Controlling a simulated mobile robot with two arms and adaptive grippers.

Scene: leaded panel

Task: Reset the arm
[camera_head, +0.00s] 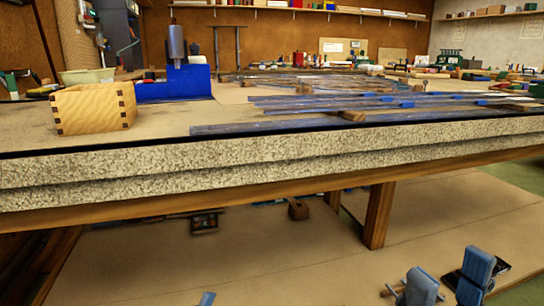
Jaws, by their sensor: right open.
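My right gripper (449,273) is at the bottom right of the head view, low in front of the workbench. Its two grey-blue fingers stand apart with nothing between them, so it is open and empty. A small blue-grey tip (207,298) shows at the bottom edge, left of the middle. It may be part of my left gripper, but too little shows to tell its state. Neither touches the bench.
The workbench (270,157) has a thick pale speckled edge across the view. A wooden box (93,110), a blue block (187,83) and long blue-grey strips (330,115) lie on it. A wooden leg (378,215) stands below, near a lower board (290,250).

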